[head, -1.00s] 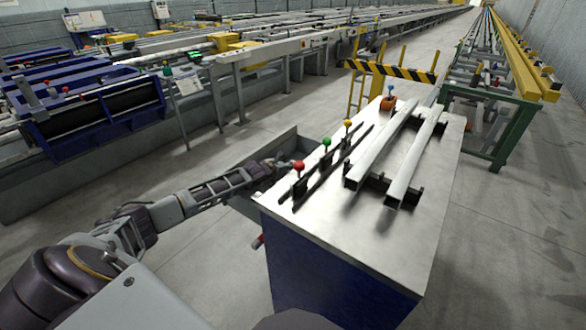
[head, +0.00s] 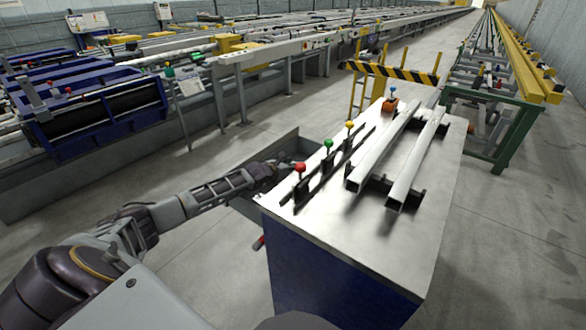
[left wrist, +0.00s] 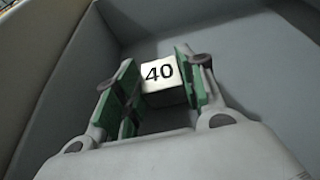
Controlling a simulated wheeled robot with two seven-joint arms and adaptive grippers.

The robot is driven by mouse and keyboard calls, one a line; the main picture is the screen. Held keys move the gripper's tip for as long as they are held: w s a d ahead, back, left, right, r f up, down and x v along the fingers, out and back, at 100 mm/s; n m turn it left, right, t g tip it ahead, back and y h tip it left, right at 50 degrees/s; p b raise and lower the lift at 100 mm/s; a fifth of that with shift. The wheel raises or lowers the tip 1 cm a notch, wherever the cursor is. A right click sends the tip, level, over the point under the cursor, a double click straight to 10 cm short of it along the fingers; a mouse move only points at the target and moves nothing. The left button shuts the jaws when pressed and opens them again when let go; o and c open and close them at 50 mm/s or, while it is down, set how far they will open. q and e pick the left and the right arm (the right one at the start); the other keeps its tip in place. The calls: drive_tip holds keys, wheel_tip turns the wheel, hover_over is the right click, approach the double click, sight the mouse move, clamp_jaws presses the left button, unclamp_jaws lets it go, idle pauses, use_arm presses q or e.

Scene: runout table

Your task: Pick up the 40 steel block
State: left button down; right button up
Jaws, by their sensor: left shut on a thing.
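The 40 steel block (left wrist: 158,77) shows in the left wrist view as a small pale block with a black "40" on its face. It sits between the green-padded fingers of my left gripper (left wrist: 160,66), which is shut on it. In the head view my left gripper (head: 285,167) reaches into the grey open bin at the left side of the table. The block is hidden there. Whether it still touches the bin floor I cannot tell. My right gripper is not in view.
Grey bin walls (left wrist: 233,22) surround the gripper. The metal-topped table (head: 325,225) stands to its right, with red, green and yellow knobs on rods near its left edge. Two long aluminium profiles (head: 417,155) lie on black supports. Open floor lies left of the table.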

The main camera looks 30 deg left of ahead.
use_arm(q)
drive_tip(key=shift+r, duration=1.1)
wheel_tip(320, 180, up, 5)
drive_tip(key=shift+r+p, duration=0.1)
drive_tip(key=shift+p, duration=0.2)
wheel_tip(320, 180, up, 11)
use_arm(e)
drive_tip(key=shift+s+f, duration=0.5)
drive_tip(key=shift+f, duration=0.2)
